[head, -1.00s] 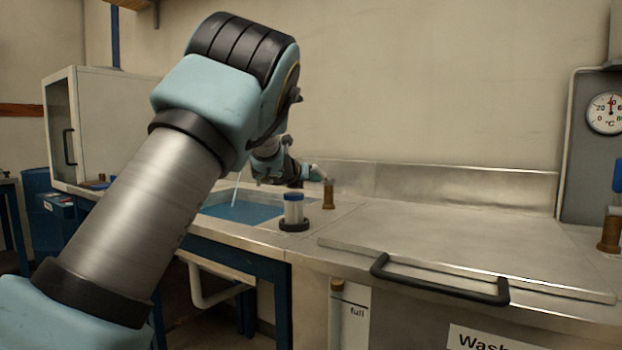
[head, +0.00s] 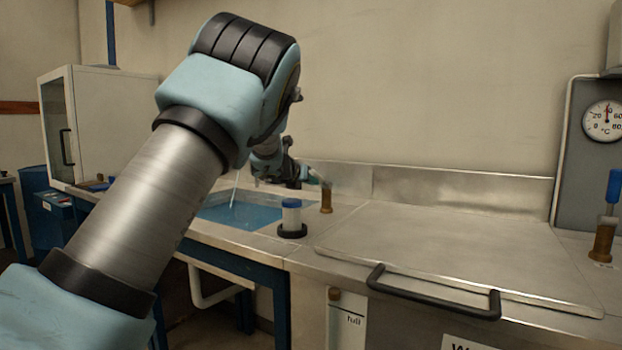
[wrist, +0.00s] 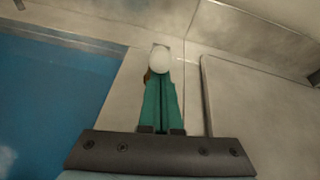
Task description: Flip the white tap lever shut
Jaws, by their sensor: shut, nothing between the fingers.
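The white tap lever shows in the wrist view as a pale rounded end (wrist: 159,60) right at the fingertips. A brownish bit of the tap shows just left of it. In the head view a brass-brown post (head: 326,198) stands on the bench behind the basin, with a pale piece at its top beside my gripper (head: 300,174). My gripper, also in the wrist view (wrist: 160,82), has its green fingers shut and empty, pointing at the lever. I cannot tell whether they touch it. A thin pale stream (head: 235,188) runs down into the basin; its upper end is hidden behind my arm.
The blue water basin (head: 240,214) lies left of the post. A flat metal lid (head: 460,250) with a black handle (head: 432,293) lies right. A back wall ledge (head: 460,190) runs behind.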

